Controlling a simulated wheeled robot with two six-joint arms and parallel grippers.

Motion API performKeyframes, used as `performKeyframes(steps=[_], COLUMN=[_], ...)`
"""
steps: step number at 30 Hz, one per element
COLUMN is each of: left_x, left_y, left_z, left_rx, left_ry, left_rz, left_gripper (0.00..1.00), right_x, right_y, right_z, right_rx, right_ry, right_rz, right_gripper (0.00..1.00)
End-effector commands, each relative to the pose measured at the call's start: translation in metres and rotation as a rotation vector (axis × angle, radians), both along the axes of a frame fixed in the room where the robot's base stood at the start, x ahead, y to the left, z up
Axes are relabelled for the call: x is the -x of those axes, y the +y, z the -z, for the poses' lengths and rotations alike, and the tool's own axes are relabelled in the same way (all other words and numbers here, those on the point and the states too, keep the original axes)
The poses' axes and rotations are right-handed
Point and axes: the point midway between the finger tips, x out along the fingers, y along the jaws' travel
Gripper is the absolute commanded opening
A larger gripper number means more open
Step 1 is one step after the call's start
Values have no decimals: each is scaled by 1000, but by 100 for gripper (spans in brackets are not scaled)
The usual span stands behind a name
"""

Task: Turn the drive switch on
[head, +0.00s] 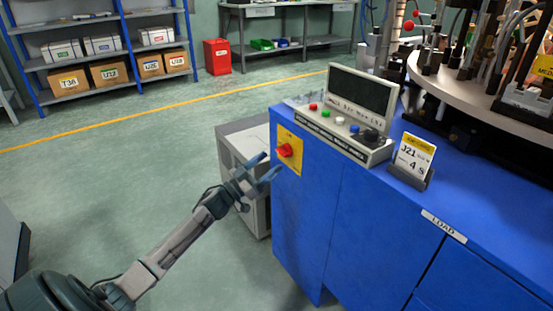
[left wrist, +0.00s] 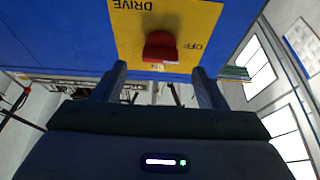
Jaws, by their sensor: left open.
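The drive switch (head: 285,150) is a red knob on a yellow plate (head: 291,165) on the blue cabinet's left-hand face. In the left wrist view the red knob (left wrist: 160,46) sits on the yellow plate (left wrist: 190,25), which reads DRIVE and, less clearly, OFF, both upside down. My left gripper (head: 273,168) is open and empty, its fingers pointing at the switch from just in front and slightly below. In the left wrist view the fingers (left wrist: 160,78) stand apart with the knob beyond and between them; I see no contact. My right gripper is not in view.
The blue cabinet (head: 360,215) carries a control panel (head: 345,120) with coloured buttons, a sign (head: 413,155) and a round machine table (head: 450,85). A grey box unit (head: 245,145) stands close behind my left gripper. Open floor (head: 110,180) lies to the left.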

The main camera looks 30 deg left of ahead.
Motion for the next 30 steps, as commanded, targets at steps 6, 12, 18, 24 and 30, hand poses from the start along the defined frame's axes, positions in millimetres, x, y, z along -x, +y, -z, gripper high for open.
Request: performKeyframes(steps=[6,12,18,24,30], left_x=[-26,-33,-34,-33,-33], left_y=[-11,-14,-14,-14,-14], left_z=[-12,-15,-15,-15,-15], left_rx=[2,0,0,0,-2], left_ry=[-1,1,1,1,0], left_rz=[-1,-1,-1,-1,-1], left_gripper=[65,65,65,32,21], right_x=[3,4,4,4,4], right_y=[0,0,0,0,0], right_z=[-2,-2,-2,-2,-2], right_rx=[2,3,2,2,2], right_ry=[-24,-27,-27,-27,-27], right_rz=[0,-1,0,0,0], right_gripper=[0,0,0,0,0])
